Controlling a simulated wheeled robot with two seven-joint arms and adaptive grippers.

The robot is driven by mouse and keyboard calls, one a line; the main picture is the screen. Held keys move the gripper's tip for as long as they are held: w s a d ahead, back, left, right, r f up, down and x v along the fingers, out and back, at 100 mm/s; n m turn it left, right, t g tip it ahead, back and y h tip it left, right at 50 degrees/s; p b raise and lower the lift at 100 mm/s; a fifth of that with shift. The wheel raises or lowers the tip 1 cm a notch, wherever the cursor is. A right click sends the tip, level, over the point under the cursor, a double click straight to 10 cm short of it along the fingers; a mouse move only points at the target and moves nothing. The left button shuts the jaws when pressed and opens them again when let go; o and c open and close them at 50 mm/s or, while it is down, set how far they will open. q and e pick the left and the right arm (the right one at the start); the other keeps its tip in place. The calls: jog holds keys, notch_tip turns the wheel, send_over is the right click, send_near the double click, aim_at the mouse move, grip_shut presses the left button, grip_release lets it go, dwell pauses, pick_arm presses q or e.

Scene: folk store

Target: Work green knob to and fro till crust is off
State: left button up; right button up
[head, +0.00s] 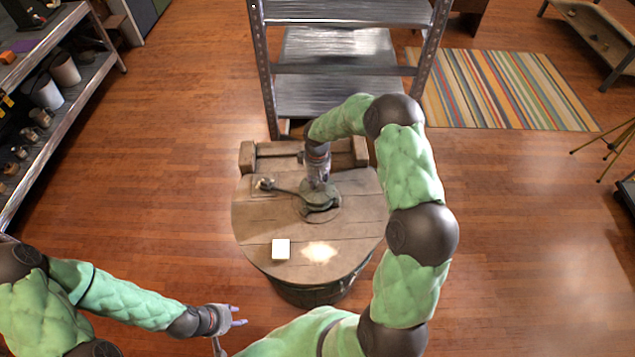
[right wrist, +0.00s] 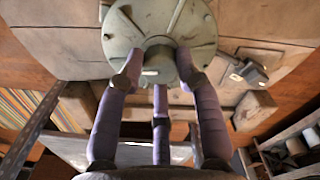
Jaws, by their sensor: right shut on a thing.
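The green knob is a weathered grey-green round piece with a hub, on the round wooden top (head: 255,225). Its bolted disc (right wrist: 198,30) and hub show in the right wrist view. My right gripper (right wrist: 158,75) points down over it with its fingers closed around the hub. In the head view my right gripper (head: 318,178) hides part of the green knob (head: 320,203). I cannot make out any crust for certain. My left gripper (head: 240,316) is empty, fingers apart, low beside the round top and away from the knob.
A dark curved rod (head: 285,189) runs left from the knob to a small fitting. A pale block (head: 281,249) sits on the top's near part. A metal shelf (head: 340,60) stands close behind. A striped rug (head: 510,90) lies at the back right. Floor at left is clear.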

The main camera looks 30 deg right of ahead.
jog(key=shift+w+m, duration=0.15)
jog(key=shift+m, duration=0.45)
jog(key=shift+b, duration=0.3)
jog(key=o, duration=1.1)
jog(key=shift+a, duration=0.1)
jog(key=shift+o, duration=0.2)
notch_tip(320, 180, up, 12)
